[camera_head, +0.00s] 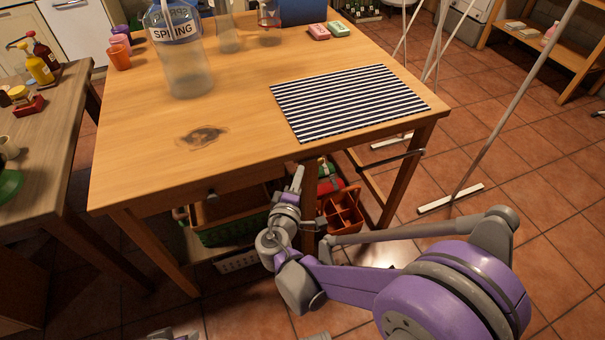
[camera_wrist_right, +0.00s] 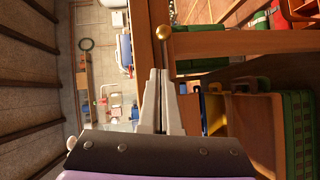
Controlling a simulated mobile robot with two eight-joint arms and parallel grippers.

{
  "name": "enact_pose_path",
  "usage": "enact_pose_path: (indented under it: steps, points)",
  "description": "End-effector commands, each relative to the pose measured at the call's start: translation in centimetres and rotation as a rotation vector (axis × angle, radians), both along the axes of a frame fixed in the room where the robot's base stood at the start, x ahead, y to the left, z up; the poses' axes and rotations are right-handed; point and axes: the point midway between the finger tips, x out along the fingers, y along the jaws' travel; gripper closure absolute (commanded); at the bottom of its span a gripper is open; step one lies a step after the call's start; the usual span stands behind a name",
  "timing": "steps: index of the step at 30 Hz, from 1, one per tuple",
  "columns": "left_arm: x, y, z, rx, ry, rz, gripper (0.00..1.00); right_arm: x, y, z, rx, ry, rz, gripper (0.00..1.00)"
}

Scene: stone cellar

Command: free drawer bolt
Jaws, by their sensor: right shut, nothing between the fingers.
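The wooden table (camera_head: 150,120) has a drawer front under its near edge, with a small dark knob (camera_head: 211,195) left of its middle. My right gripper (camera_head: 299,170) is shut and empty, pointing up at the front edge, right of that knob. In the right wrist view my shut fingers (camera_wrist_right: 160,75) point at a round brass knob (camera_wrist_right: 163,32) on the wood, just beyond the tips. I cannot tell whether they touch it, or whether it is the bolt.
A large water bottle (camera_head: 188,65) and a striped mat (camera_head: 345,100) are on the table. Below the table are a green crate (camera_head: 225,233) and an orange caddy (camera_head: 343,212). A side table (camera_head: 45,130) stands at left. Tiled floor is open at right, apart from thin stand poles.

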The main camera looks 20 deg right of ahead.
Motion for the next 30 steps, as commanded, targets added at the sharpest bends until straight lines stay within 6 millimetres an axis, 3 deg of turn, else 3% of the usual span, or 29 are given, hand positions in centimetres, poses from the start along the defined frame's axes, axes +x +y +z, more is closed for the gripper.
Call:
enact_pose_path:
  steps: [1, 6, 12, 30]
  points:
    - [0.0, 0.0, 0.5, 0.000, -0.001, 0.000, 0.50, -1.4, 1.1, 0.4, 0.002, 0.000, 0.009, 1.00]
    - [-0.1, 0.0, 1.1, 0.000, -0.004, 0.000, 0.50, -4.7, 3.1, 0.9, 0.002, 0.000, 0.009, 1.00]
    - [-0.1, 0.0, 1.5, 0.000, -0.005, 0.000, 0.50, -7.1, 4.5, 1.2, 0.002, -0.001, 0.007, 1.00]
    - [-0.2, 0.0, 1.6, 0.000, -0.005, 0.000, 0.50, -7.9, 4.8, 1.2, 0.001, 0.000, 0.004, 1.00]
